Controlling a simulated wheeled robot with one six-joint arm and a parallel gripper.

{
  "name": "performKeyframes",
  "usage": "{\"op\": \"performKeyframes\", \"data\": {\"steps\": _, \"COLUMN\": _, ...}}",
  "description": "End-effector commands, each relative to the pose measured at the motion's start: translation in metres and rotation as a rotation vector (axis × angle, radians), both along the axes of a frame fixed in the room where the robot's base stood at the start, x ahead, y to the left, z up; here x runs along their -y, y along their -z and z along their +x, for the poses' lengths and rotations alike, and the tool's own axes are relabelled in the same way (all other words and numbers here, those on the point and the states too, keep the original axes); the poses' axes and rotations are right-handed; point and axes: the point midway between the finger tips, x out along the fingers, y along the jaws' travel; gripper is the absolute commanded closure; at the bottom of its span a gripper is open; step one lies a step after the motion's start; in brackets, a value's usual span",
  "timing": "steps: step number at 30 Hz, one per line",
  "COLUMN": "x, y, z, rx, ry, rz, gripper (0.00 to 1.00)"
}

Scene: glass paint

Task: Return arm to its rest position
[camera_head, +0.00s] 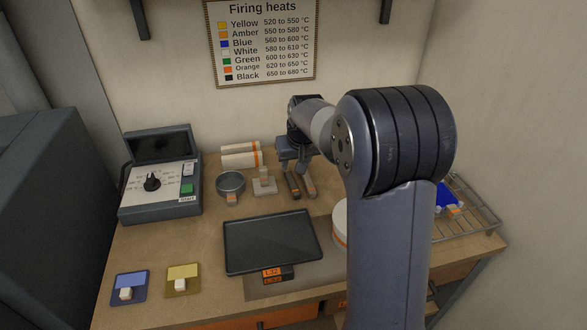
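My gripper (301,185) hangs fingers-down over the back middle of the wooden bench (200,241). Its two fingers stand apart, and I see nothing held between them. My arm (386,220) rises large in the right foreground and bends over toward the back wall. It hides part of the bench's right side.
A dark tray (272,241) lies at the bench's middle. A control box with dial (160,187) stands left; a round metal dish (230,185) and white rolls (241,158) are behind. Blue (130,285) and yellow (183,279) samples lie front left. A wire rack (476,222) is right.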

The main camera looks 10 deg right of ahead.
Motion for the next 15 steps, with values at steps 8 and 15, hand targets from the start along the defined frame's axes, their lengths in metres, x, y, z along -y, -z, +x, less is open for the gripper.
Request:
{"op": "performKeyframes", "data": {"steps": 8, "x": 0.0002, "y": -0.0050, "z": -0.0023, "rx": -0.001, "ry": 0.000, "rz": 0.000, "gripper": 0.55}}
{"op": "performKeyframes", "data": {"steps": 15, "x": 0.0001, "y": -0.0006, "z": -0.0006, "rx": -0.002, "ry": 0.000, "rz": 0.000, "gripper": 0.55}}
